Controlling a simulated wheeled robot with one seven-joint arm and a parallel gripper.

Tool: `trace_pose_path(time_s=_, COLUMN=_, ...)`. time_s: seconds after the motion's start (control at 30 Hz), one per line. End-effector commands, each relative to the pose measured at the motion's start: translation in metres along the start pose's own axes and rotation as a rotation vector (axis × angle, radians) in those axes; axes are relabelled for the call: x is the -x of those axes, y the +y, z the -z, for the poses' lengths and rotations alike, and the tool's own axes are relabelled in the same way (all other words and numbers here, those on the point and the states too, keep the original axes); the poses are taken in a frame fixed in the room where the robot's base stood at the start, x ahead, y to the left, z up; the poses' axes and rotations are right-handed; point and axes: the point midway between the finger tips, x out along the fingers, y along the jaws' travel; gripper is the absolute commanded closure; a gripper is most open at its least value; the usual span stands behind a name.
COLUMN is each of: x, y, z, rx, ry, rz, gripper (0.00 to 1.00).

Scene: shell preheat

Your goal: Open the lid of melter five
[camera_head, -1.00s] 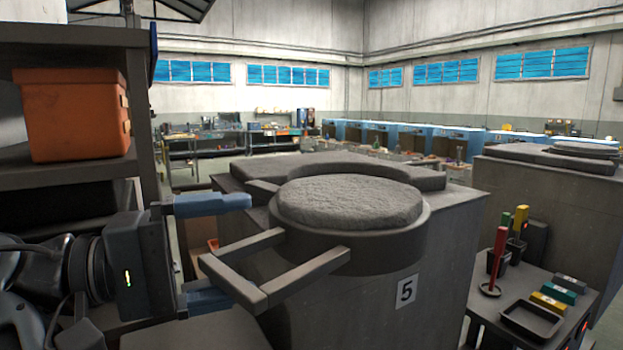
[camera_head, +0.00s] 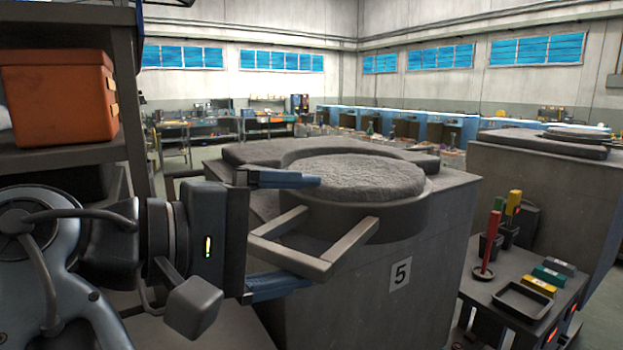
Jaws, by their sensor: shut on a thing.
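A square bar handle (camera_head: 350,246) juts from the lid toward the left front. My gripper (camera_head: 318,228) reaches in from the left with blue fingers. It is shut on the handle, one finger above and behind, the other at the near corner. The exact contact is partly hidden.
A dark shelf with an orange box (camera_head: 58,97) stands close at the left, behind my arm. A small table with a black tray (camera_head: 523,300), coloured blocks and upright tools (camera_head: 488,240) stands at the right front. Another melter (camera_head: 545,200) stands behind it.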

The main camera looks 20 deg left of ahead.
Motion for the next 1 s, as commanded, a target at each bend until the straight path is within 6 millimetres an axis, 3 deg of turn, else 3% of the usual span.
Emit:
trace_pose_path(time_s=0.03, x=0.005, y=0.013, z=-0.002, rx=-0.008, ry=0.007, rz=-0.012, gripper=0.24)
trace_pose_path(time_s=0.87, x=0.049, y=0.001, z=-0.001, rx=-0.01, ry=0.007, rz=-0.011, gripper=0.25)
trace_pose_path(time_s=0.9, x=0.051, y=0.0, z=-0.001, rx=-0.01, ry=0.007, rz=-0.01, gripper=0.46)
trace_pose_path(time_s=0.93, x=0.053, y=-0.001, z=0.0, rx=-0.009, ry=0.006, rz=-0.009, gripper=0.55)
trace_pose_path(time_s=1.0, x=0.057, y=-0.003, z=0.0, rx=-0.007, ry=0.006, rz=-0.008, gripper=0.55)
